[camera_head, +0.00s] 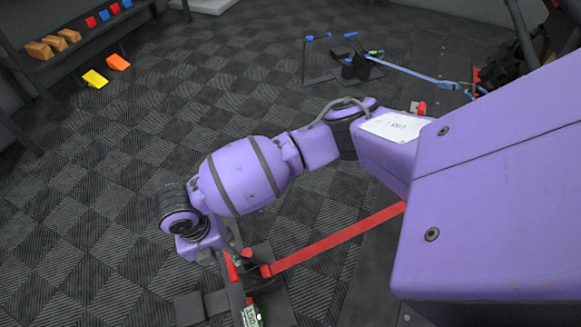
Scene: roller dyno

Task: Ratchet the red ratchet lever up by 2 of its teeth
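The red ratchet lever (231,268) is at the bottom of the view, on a dark ratchet stand on the floor. A red strap (335,238) runs from this ratchet up to the right and passes behind my purple arm. My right gripper (236,254) is at the end of that arm, pointing down at the red lever. It is close beside or touching the lever; I cannot tell which. The wrist hides most of its fingers, so its opening does not show. My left gripper is not in view.
A blue ratchet with a blue strap (420,75) stands at the back. Yellow (95,79) and orange (118,62) blocks lie on the floor near a dark shelf (75,55) holding several blocks. Tiled floor left of my arm is clear. A dark wheel (510,62) is at upper right.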

